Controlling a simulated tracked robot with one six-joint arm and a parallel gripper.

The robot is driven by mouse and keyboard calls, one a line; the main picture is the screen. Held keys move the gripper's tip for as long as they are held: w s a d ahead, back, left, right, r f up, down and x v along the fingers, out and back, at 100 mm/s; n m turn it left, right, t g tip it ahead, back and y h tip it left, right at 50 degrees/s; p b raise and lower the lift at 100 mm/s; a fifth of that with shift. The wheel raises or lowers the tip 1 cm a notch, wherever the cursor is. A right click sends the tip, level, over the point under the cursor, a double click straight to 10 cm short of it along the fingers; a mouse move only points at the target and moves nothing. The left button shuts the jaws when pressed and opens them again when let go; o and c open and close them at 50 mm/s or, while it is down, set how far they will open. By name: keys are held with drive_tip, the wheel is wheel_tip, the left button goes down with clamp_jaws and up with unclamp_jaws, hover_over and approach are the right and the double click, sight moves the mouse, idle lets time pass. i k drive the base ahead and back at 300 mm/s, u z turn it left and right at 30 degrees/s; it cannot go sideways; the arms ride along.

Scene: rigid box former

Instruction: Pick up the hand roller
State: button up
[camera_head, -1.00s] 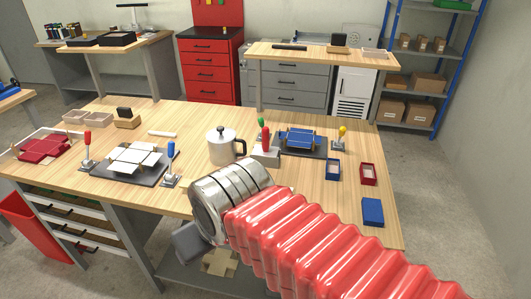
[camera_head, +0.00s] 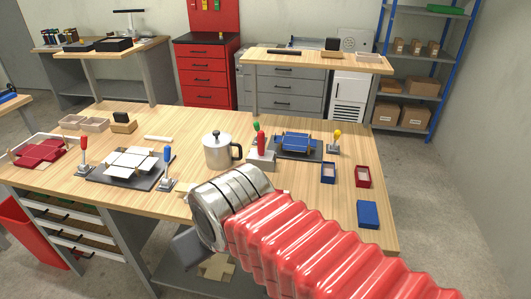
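No hand roller can be made out for certain. A short white rod (camera_head: 158,138) lies on the workbench (camera_head: 190,125), left of the metal pot. A wooden block with a dark top (camera_head: 123,122) stands further left; I cannot tell whether either is the roller. My red ribbed arm with its metal collar reaches in from the lower right over the bench's front edge. My gripper's fingers are hidden beyond the collar.
A metal pot (camera_head: 217,150) stands mid-bench. A fixture with white panels (camera_head: 132,162) and one with blue panels (camera_head: 296,142) have upright toggle handles. Small boxes (camera_head: 363,176) lie to the right. A red tray piece (camera_head: 40,152) sits far left.

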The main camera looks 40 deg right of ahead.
sight(260, 154)
drive_tip(key=k, duration=0.6)
drive_tip(key=u, duration=0.5)
drive_tip(key=i, duration=1.4)
drive_tip(key=z, duration=0.1)
